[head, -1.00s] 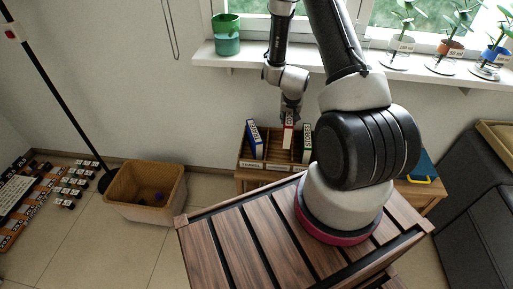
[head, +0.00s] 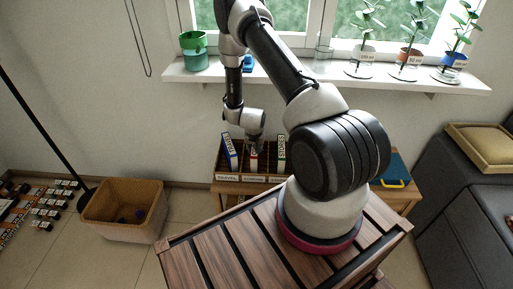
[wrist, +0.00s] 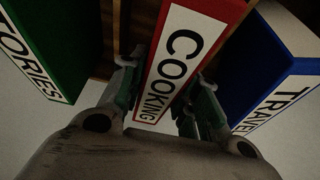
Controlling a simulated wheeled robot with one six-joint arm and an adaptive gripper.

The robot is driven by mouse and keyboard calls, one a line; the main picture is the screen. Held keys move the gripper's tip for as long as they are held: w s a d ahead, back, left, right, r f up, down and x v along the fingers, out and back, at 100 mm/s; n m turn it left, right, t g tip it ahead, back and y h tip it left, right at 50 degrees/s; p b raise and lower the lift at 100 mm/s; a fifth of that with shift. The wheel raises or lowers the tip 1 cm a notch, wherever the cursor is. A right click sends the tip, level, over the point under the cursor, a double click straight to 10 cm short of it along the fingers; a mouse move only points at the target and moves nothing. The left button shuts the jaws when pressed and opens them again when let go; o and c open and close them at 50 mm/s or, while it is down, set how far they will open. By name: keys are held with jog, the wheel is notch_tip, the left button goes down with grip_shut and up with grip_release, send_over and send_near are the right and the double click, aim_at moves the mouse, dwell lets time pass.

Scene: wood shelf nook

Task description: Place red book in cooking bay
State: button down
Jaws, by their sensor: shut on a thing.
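The red book (head: 254,162) has a white spine label reading COOKING, clear in the wrist view (wrist: 172,60). My gripper (head: 254,146) is shut on it from above, with one finger on each side in the wrist view (wrist: 168,75). The book is upright in the middle of the wooden rack (head: 240,187), its lower end at or behind the front edge. I cannot tell whether it touches the rack floor. The front labels read TRAVEL on the left; the middle label under the red book and the right label are too small to read.
The blue TRAVEL book (head: 229,152) stands left of the red book and the green STORIES book (head: 281,152) right, both close by. A bin (head: 125,210) stands on the floor at left.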

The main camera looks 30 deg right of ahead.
jog(key=shift+f, duration=0.15)
jog(key=c, duration=1.1)
grip_release()
jog(key=shift+o, duration=0.2)
jog(key=v, duration=1.2)
jog(key=shift+w+d, duration=0.15)
jog(key=s+a+r+n+y, duration=0.1)
jog(key=a+r, duration=0.1)
jog(key=r, duration=0.7)
jog(key=s+a+r+n+t+y, duration=0.1)
jog(key=a+r+y, duration=0.15)
jog(key=r, duration=0.65)
jog(key=s+a+r+n+y, duration=0.1)
jog(key=a+r+n, duration=0.15)
jog(key=r, duration=0.55)
jog(key=s+d+r+n+h, duration=0.1)
jog(key=s+r, duration=0.6)
jog(key=s, duration=0.5)
jog(key=s+d+r+n+h, duration=0.1)
jog(key=s+r, duration=0.7)
jog(key=s, duration=0.4)
jog(key=shift+s+r+g, duration=0.2)
jog(key=shift+r+g, duration=0.1)
